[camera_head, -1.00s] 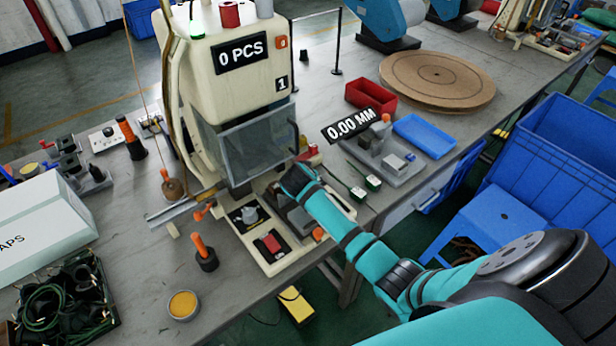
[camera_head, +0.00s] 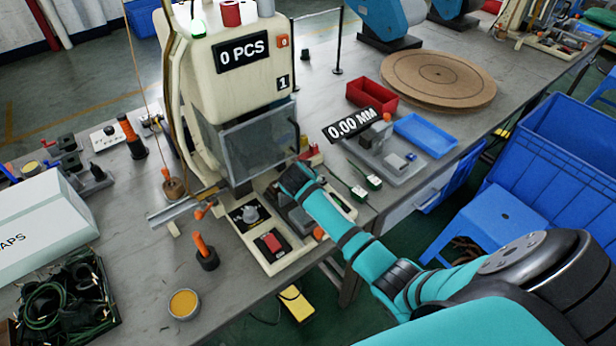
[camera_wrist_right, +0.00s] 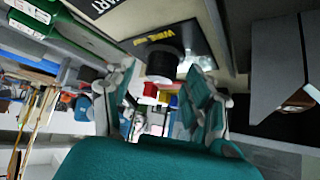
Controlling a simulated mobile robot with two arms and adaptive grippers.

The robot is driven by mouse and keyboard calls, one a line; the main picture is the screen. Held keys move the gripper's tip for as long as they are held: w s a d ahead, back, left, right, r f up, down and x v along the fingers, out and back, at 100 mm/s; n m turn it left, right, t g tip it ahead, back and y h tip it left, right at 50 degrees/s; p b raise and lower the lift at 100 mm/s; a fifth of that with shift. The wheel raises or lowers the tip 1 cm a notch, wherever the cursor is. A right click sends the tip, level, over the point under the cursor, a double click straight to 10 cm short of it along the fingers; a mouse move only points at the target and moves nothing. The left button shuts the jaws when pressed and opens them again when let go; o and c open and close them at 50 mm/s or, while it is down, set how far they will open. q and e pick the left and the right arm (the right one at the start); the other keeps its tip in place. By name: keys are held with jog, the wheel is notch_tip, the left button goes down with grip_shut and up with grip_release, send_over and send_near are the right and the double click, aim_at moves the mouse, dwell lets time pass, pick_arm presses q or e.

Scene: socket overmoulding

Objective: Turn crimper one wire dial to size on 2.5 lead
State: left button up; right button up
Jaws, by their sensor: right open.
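Crimper one (camera_head: 235,80) is a cream machine with a "1" label and a "0 PCS" display. My right gripper (camera_head: 292,178) is over the right part of its base, which the gripper and arm partly hide. In the right wrist view, a black round dial (camera_wrist_right: 162,64) sits beside a yellow "WIRE" label. The open fingers of the right gripper (camera_wrist_right: 163,88) are on either side of the dial in the picture; contact is unclear. A grey knob (camera_head: 250,214) on a black plate shows on the base in the head view. My left gripper is not in view.
A clear guard (camera_head: 258,145) hangs just behind the right gripper. A red button (camera_head: 271,243) is on the base. A gauge reading 0.00 MM (camera_head: 351,124), a red bin (camera_head: 371,96) and a blue tray (camera_head: 424,136) stand to the right. An orange-handled tool (camera_head: 204,250) stands in front.

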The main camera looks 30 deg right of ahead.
jog(key=v, duration=1.2)
